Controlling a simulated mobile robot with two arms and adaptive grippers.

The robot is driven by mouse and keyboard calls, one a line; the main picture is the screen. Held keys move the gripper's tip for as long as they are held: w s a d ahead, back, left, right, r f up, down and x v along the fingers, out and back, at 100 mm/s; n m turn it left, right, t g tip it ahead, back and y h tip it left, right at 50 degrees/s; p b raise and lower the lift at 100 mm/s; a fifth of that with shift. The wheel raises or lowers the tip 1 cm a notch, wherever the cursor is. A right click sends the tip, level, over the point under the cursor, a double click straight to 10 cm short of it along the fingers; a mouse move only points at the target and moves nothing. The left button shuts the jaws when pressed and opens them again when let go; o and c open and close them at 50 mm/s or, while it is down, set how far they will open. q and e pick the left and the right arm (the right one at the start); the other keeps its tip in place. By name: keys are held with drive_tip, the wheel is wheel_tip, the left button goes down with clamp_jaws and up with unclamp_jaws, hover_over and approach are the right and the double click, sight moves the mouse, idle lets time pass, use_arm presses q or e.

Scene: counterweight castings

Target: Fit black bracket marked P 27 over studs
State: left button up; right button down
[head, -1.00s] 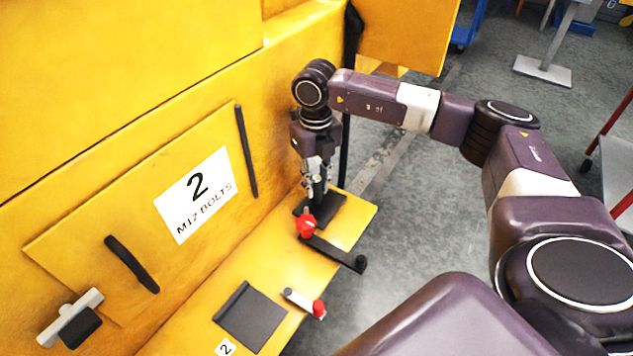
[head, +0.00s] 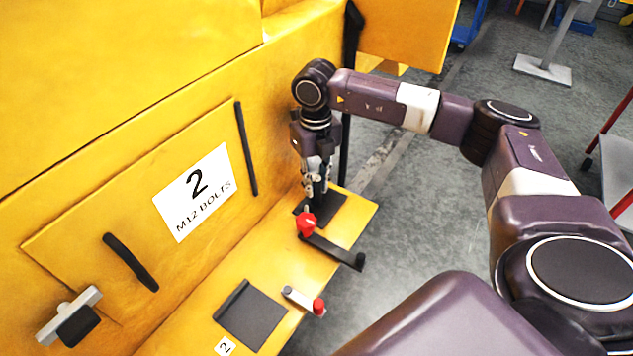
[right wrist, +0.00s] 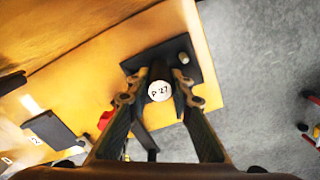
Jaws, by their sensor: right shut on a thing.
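My right gripper (head: 317,190) points down over the far end of the yellow ledge. In the right wrist view its fingers (right wrist: 157,88) are shut on a black part with a round white label reading P 27, the bracket (right wrist: 159,91). A flat black plate (head: 330,209) lies at or just above the ledge below the fingers; I cannot tell where the bracket ends and any surface under it begins. One grey-tipped stud (right wrist: 183,57) shows at the plate's far right corner. Other studs are hidden. My left gripper is not in view.
A black bar (head: 335,252) with an upright end and a red knob (head: 306,223) sit close in front of the plate. A dark square pad (head: 251,316) and a red-tipped clamp (head: 304,301) lie nearer. The yellow wall (head: 80,190) rises at left; open floor lies right.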

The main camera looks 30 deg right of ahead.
drive_tip(key=shift+f, duration=0.25)
drive_tip(key=c, duration=1.7)
unclamp_jaws()
drive_tip(key=shift+o, duration=0.2)
drive_tip(key=shift+r, duration=0.4)
wheel_tip(320, 180, up, 11)
drive_tip(key=shift+r, duration=0.1)
wheel_tip(320, 180, up, 8)
drive_tip(key=p, duration=0.5)
drive_tip(key=shift+p, duration=0.35)
